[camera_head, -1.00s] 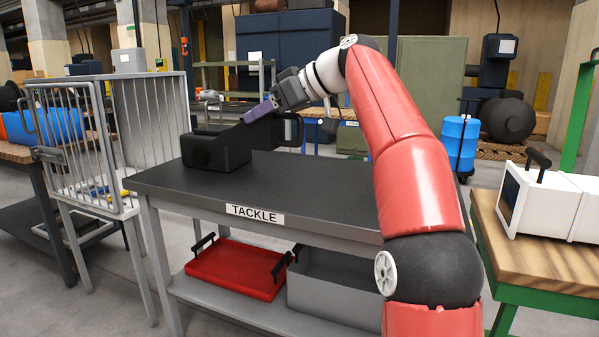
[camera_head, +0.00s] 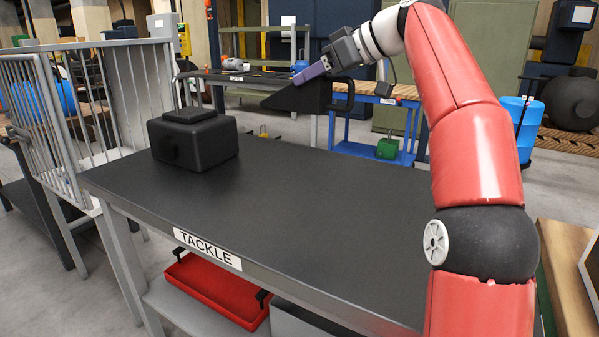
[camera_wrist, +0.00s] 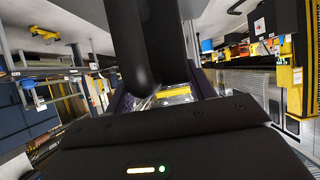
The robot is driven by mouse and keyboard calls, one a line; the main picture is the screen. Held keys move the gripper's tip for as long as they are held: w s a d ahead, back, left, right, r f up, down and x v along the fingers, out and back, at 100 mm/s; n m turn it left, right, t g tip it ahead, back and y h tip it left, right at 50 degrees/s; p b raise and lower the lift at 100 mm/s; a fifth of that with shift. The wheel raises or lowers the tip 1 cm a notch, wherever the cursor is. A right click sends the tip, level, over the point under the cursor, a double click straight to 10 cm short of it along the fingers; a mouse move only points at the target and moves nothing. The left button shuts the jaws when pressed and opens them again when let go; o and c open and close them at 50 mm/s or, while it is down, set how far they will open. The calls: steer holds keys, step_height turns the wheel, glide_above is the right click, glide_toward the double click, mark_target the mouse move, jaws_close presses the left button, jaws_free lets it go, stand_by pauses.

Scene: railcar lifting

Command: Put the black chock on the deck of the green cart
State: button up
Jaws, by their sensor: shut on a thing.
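The black chock (camera_head: 300,97) is a dark wedge with a loop handle. My gripper (camera_head: 312,72) has purple fingers shut on it and holds it in the air, over or past the far side of the tackle table. In the wrist view, a large black part of the chock (camera_wrist: 140,50) fills the top middle between the purple fingers (camera_wrist: 165,95). A wood-topped green frame (camera_head: 546,305) shows in part at the lower right edge of the head view. I cannot tell whether it is the green cart.
The tackle table (camera_head: 290,215) has a black box (camera_head: 195,140) at its left and a wide bare top. A red tray (camera_head: 215,290) lies below. A grey barred cage (camera_head: 45,110) stands left. A blue cart (camera_head: 365,150) and a blue drum (camera_head: 520,125) stand behind.

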steer(key=shift+w+f, duration=0.1)
steer(key=shift+f, duration=0.15)
step_height(320, 180, down, 19)
steer(key=b, duration=0.5)
steer(key=shift+f, duration=0.1)
steer(key=shift+f+b, duration=0.25)
steer(key=shift+b, duration=0.05)
steer(key=o, duration=1.4)
